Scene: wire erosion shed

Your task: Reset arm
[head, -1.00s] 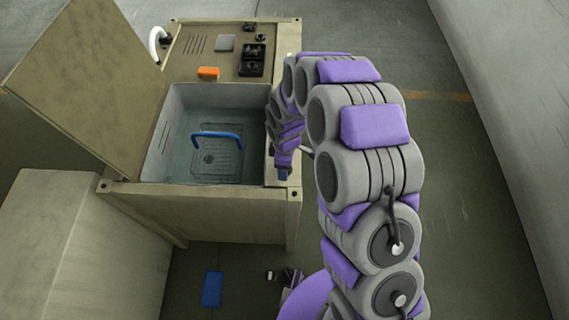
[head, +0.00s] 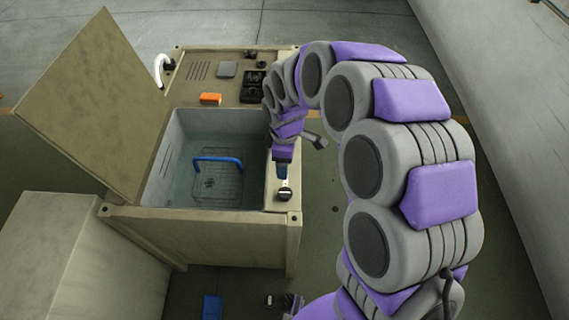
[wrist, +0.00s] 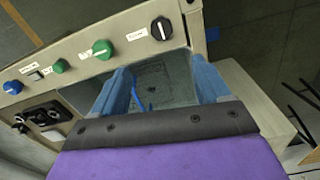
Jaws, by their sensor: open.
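My gripper (head: 283,172) hangs over the right rim of the open machine tank (head: 171,150), pointing down. In the wrist view its two blue fingers (wrist: 167,82) are spread apart with nothing between them. A black rotary knob (head: 285,194) on the rim panel shows just in front of the gripper. The same black knob shows in the wrist view (wrist: 161,28), beyond the fingertips and not held. A wire basket with a blue handle (head: 217,159) sits in the tank.
The open lid (head: 95,100) stands tilted at the left. An orange block (head: 210,99) and black fittings (head: 254,86) lie on the machine top. The wrist view shows green knobs (wrist: 102,49) and a blue knob (wrist: 12,87). A pale cabinet (head: 60,250) stands front left.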

